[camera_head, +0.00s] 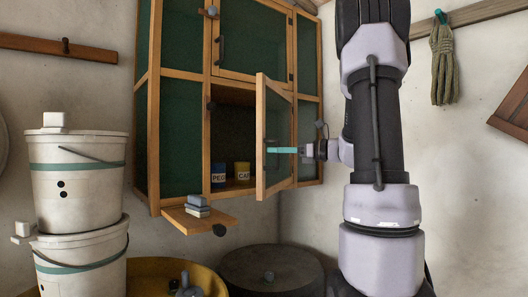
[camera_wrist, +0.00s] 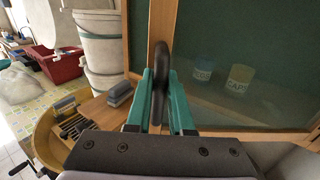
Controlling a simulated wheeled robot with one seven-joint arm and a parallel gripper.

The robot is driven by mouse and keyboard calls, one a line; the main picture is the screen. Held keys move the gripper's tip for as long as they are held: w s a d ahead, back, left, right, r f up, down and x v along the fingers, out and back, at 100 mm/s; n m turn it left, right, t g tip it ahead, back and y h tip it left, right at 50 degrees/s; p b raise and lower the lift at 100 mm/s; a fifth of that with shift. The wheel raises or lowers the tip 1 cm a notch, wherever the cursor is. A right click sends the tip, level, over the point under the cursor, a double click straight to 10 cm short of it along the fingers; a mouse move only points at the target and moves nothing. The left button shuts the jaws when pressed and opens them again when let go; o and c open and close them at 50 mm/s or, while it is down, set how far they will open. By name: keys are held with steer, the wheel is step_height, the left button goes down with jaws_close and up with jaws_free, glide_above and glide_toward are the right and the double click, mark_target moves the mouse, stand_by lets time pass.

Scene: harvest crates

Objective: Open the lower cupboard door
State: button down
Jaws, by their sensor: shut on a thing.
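The lower cupboard door (camera_head: 261,135) has a pale wooden frame and stands swung open, out from the cupboard (camera_head: 180,88). In the wrist view its dark green see-through panel (camera_wrist: 262,40) fills the right side. My gripper (camera_head: 272,150) reaches in from the right with teal fingers. In the wrist view my gripper (camera_wrist: 160,85) is shut on the black door handle (camera_wrist: 160,60), one finger on each side. The upper cupboard door (camera_head: 250,40) is closed.
A blue can (camera_head: 219,175) and a yellow can (camera_head: 242,171) stand inside the lower compartment. A small wooden shelf (camera_head: 180,219) with grey blocks juts out below. Stacked white buckets (camera_head: 78,190) stand left, a yellow tub (camera_head: 150,270) and dark barrel (camera_head: 300,265) below.

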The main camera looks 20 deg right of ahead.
steer(key=shift+s+d, duration=0.2)
steer(key=shift+d, duration=0.15)
steer(key=c, duration=0.8)
jaws_free()
steer(key=v, duration=1)
steer(key=shift+s+d, duration=0.25)
